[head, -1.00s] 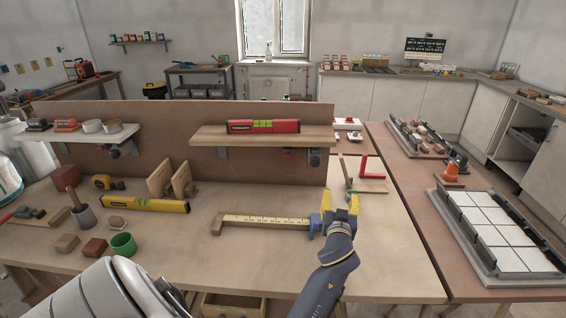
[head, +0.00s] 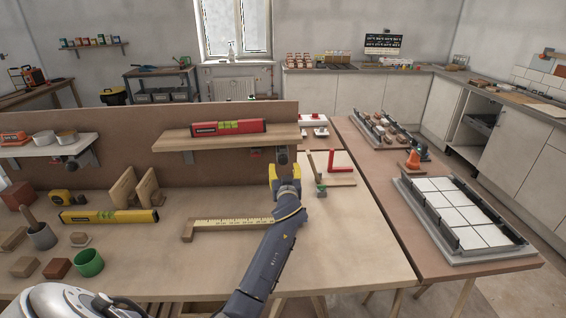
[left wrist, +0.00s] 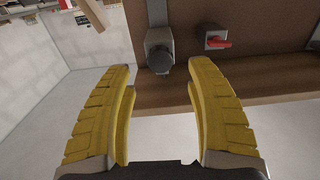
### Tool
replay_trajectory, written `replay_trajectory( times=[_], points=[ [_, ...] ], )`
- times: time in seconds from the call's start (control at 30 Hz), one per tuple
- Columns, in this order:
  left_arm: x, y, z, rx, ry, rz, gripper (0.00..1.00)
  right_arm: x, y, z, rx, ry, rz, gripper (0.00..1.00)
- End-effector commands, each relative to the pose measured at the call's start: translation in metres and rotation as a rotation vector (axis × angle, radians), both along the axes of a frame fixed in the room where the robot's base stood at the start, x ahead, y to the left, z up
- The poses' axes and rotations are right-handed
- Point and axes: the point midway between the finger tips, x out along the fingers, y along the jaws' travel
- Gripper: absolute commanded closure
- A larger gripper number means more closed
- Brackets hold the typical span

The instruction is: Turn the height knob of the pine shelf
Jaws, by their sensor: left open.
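The pine shelf (head: 235,139) is a pale wooden board on the upright brown panel, with a red spirit level on top. Under its right end a dark round knob (head: 282,158) shows, just above my left gripper. My left gripper (head: 285,172) has yellow fingers, spread open and empty, reaching up toward the knob. In the left wrist view the dark knob (left wrist: 160,59) sits on a grey mount, centred between the fingertips (left wrist: 160,72) and slightly beyond them, with no contact visible. My right gripper is not in view.
A red lever (left wrist: 218,42) sits beside the knob. On the bench are a yellow spirit level (head: 108,216), a measuring rule (head: 240,222), a green cup (head: 89,262) and a wooden piece with a red square (head: 340,162). A white shelf (head: 45,148) is at left.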

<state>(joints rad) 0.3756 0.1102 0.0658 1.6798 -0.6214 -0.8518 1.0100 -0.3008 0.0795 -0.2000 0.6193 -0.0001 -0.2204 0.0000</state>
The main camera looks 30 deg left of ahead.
Motion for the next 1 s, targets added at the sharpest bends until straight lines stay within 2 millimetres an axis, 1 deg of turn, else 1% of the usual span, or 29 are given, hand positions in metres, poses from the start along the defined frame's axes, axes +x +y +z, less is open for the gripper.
replay_trajectory(
  times=[0.03,0.2,0.4,0.6,0.93,0.97,1.0],
  points=[
    [0.007,0.006,0.001,0.002,0.000,0.001,0.44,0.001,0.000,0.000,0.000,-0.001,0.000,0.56],
    [0.027,0.020,0.001,0.002,0.000,0.000,0.44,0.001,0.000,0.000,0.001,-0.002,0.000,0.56],
    [0.043,0.031,0.000,0.000,0.000,0.000,0.44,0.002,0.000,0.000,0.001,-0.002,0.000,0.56],
    [0.049,0.035,0.000,0.000,0.000,-0.001,0.44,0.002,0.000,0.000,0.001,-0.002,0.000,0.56],
    [0.050,0.036,0.000,0.000,0.000,-0.001,0.44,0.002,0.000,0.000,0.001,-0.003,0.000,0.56],
    [0.050,0.036,0.000,0.000,0.000,-0.001,0.44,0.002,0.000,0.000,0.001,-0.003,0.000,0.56],
    [0.050,0.036,0.000,0.000,0.000,-0.001,0.49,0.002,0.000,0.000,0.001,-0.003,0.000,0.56]
  ],
)
